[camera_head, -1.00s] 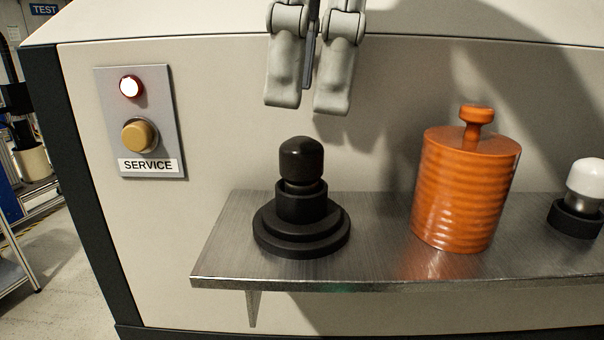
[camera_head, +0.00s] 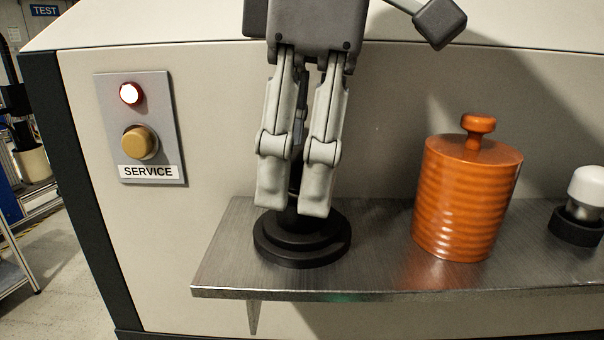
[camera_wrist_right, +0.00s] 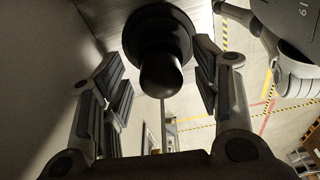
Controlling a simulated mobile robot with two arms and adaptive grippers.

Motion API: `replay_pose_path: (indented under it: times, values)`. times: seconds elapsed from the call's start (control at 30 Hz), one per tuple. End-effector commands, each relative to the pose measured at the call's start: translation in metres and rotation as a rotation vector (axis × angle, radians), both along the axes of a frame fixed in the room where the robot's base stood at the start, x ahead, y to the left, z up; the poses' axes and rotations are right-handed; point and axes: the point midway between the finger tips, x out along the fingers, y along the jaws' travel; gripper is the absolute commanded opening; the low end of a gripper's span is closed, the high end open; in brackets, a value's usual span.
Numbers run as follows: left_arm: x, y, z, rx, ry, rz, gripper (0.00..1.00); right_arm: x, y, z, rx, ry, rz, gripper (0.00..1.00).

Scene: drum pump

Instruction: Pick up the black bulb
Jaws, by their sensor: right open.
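The black bulb (camera_wrist_right: 161,76) shows in the right wrist view between the open fingers of my right gripper (camera_wrist_right: 160,95), with a finger on each side of it and a gap to each. It stands upright on a stepped black round base (camera_head: 302,247) on the metal shelf. In the head view my right gripper (camera_head: 291,205) points down over the bulb, and its fingers hide nearly all of it. My left gripper does not show.
The metal shelf (camera_head: 375,275) also holds an orange ribbed canister (camera_head: 467,200) with a knob and a white bulb (camera_head: 587,187) in a black base. A service panel (camera_head: 164,100) with a lit lamp (camera_head: 131,94) and a tan button (camera_head: 138,142) is on the wall at left.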

Motion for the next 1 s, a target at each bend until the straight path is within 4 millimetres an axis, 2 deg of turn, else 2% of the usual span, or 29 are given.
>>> replay_pose_path:
  times: [0.1, 0.47, 0.77, 1.0]
  values:
    - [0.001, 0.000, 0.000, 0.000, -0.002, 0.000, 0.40, 0.000, 0.000, 0.000, 0.000, 0.000, 0.000, 0.56]
    - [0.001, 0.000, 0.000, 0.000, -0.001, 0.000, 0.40, 0.000, 0.000, 0.001, 0.000, -0.001, 0.000, 0.10]
    - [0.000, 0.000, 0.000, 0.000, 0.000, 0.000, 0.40, 0.000, 0.000, 0.001, 0.000, -0.001, 0.001, 0.10]
    - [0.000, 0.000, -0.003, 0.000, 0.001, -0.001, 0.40, 0.001, 0.001, 0.012, 0.002, -0.003, 0.001, 0.10]
